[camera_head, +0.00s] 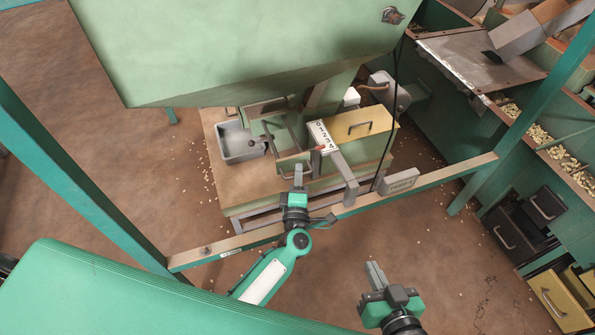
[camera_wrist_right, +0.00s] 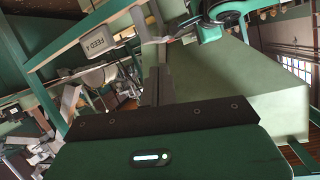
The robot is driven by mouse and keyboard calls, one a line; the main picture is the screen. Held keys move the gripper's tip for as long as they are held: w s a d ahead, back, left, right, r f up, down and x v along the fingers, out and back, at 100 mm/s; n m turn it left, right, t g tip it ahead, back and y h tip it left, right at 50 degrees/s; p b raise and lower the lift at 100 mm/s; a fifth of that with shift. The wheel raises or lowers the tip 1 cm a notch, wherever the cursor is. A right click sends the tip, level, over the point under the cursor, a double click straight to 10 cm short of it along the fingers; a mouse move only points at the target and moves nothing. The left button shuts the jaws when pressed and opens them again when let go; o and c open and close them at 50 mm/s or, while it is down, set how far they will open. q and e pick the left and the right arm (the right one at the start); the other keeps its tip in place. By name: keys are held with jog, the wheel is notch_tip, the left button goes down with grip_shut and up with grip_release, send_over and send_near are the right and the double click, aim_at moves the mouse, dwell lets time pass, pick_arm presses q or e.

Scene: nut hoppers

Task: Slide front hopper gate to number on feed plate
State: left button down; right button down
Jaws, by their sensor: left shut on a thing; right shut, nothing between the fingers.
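The front hopper (camera_head: 240,50) is a large pale green bin across the top. Below it is the gate (camera_head: 291,156), a green-grey frame with a bar at its front. A white number strip (camera_head: 321,134) with a small red pointer lies right of the gate; its digits are too small to read surely. The feed plate (camera_head: 399,181) is on the front rail; in the right wrist view it reads FEED 4 (camera_wrist_right: 97,43). My left gripper (camera_head: 298,171) is shut at the gate's front bar; its fingertips hide the grip. My right gripper (camera_head: 374,268) is shut and empty, above the floor.
A grey metal tray (camera_head: 240,146) stands left of the gate. A yellow-topped box with a handle (camera_head: 362,125) is to the right. The wooden front rail (camera_head: 440,174) crosses below the gate. Nut bins (camera_head: 550,142) and drawers (camera_head: 545,205) line the right side.

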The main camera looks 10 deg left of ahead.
pick_arm(q)
jog(key=c, duration=1.6)
grip_release()
jog(key=shift+s+d+f, duration=0.15)
jog(key=shift+s+d, duration=0.1)
jog(key=shift+o, duration=0.3)
pick_arm(e)
jog(key=shift+s+r, duration=0.1)
pick_arm(q)
jog(key=v, duration=1.3)
jog(key=shift+s+p, duration=0.4)
pick_arm(e)
jog(key=shift+d+f+g+h, duration=0.25)
jog(key=shift+d+g+h, duration=0.2)
jog(key=shift+d, duration=0.2)
